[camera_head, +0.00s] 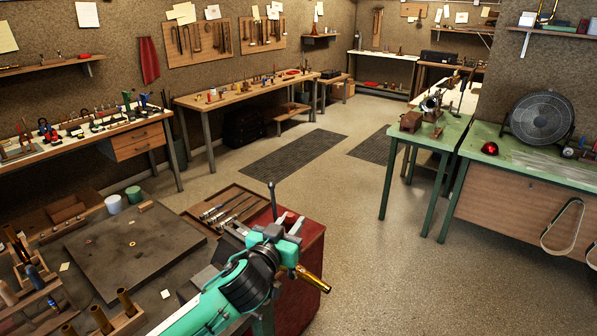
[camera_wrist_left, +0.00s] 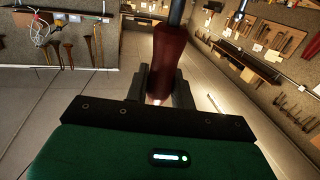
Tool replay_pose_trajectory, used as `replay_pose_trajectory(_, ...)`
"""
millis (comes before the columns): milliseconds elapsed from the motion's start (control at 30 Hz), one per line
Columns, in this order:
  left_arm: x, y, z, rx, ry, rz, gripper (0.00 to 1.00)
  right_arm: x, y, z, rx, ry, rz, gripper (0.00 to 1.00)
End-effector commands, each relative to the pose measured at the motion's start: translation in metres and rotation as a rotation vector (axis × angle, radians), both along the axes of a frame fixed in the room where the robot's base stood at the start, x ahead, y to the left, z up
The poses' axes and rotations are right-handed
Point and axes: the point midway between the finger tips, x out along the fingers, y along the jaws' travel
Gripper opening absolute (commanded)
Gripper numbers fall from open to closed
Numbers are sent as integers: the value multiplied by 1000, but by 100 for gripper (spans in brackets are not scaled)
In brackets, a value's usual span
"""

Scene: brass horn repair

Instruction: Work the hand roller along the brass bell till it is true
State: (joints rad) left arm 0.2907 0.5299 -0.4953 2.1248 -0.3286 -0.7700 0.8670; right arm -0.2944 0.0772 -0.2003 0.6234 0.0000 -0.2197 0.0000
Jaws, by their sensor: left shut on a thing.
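My left gripper (camera_head: 287,226) is at the lower middle of the head view, above the corner of a red cabinet. In the left wrist view its two dark fingers (camera_wrist_left: 161,92) are closed on a dark red handle (camera_wrist_left: 167,55) with a steel shaft, which I take for the hand roller. A dark upright rod (camera_head: 272,197) rises by the gripper in the head view; I cannot tell if it belongs to the roller. A tapered brass piece (camera_head: 313,279), perhaps the brass bell, sticks out below and right of the gripper. My arm hides the rest. My right gripper is not in view.
The red cabinet (camera_head: 312,298) stands under the gripper. A tray of tools (camera_head: 182,215) and a dark flat plate (camera_head: 95,240) lie on the bench at left. The floor between is mostly clear.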

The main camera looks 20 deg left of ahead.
Motion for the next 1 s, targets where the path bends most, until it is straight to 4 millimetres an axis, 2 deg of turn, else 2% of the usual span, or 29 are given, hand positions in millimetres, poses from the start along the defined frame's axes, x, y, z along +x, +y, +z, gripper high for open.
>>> replay_pose_trajectory(33, 8, 0, 21, 4, -6, -8, 0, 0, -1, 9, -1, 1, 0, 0)
replay_pose_trajectory(100, 17, -1, 39, 11, -4, -21, 0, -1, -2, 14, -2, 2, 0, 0)
replay_pose_trajectory(200, 27, -4, 61, 18, -1, -39, 0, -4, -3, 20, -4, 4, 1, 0)
replay_pose_trajectory(367, 37, -5, 82, 29, 5, -57, 0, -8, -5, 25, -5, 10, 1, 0)
replay_pose_trajectory(967, 38, -6, 89, 28, 10, -69, 0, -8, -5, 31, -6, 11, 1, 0)
replay_pose_trajectory(1000, 38, -6, 83, 30, 8, -69, 0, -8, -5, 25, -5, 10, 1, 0)
